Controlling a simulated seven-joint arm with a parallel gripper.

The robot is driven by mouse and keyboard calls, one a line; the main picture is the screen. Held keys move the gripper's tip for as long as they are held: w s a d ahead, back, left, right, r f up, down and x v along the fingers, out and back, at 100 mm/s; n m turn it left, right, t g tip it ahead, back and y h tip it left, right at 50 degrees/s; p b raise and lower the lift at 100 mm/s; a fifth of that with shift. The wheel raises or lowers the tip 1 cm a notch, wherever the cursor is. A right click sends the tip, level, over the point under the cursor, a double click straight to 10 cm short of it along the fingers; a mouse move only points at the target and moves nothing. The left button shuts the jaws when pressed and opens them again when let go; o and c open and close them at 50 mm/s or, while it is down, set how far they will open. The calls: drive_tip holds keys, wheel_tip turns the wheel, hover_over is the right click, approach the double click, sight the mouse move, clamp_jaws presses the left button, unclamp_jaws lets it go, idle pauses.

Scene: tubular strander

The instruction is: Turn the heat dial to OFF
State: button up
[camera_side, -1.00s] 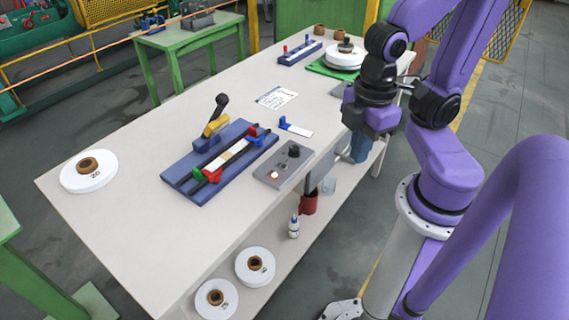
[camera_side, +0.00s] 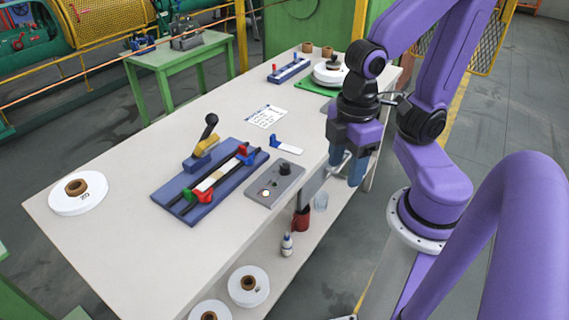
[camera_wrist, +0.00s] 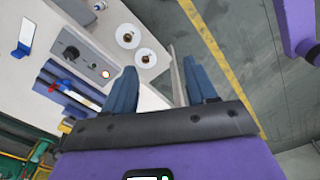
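The heat dial (camera_side: 285,168) is a black knob on a grey control box (camera_side: 290,187) near the bench's front edge. A small round lamp (camera_side: 266,193) glows on the same box. In the wrist view the dial (camera_wrist: 71,52) is at upper left, with the lamp (camera_wrist: 105,74) right of it. The dial's markings are too small to read. My gripper (camera_side: 348,172) is open and empty, fingers pointing down, right of the box and apart from it. Its two blue fingers (camera_wrist: 160,80) stand well apart in the wrist view.
Left of the box is a blue fixture (camera_side: 180,196) with a black-handled lever (camera_side: 209,127). A blue-ended white piece (camera_side: 288,147) and a paper sheet (camera_side: 267,116) lie behind it. White spools (camera_side: 249,296) and a bottle (camera_side: 287,244) are on the lower shelf.

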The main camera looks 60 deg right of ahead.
drive_tip(key=w+d+m, duration=0.2)
drive_tip(key=w+m, duration=0.7)
drive_tip(key=w, duration=0.3)
drive_tip(key=m, duration=0.8)
approach(284, 165)
drive_tip(key=shift+h, duration=0.4)
wheel_tip(284, 165, down, 9)
drive_tip(key=shift+w+a+r, duration=0.1)
drive_tip(key=shift+a+r, duration=0.05)
drive_tip(key=shift+c, duration=0.3)
clamp_jaws()
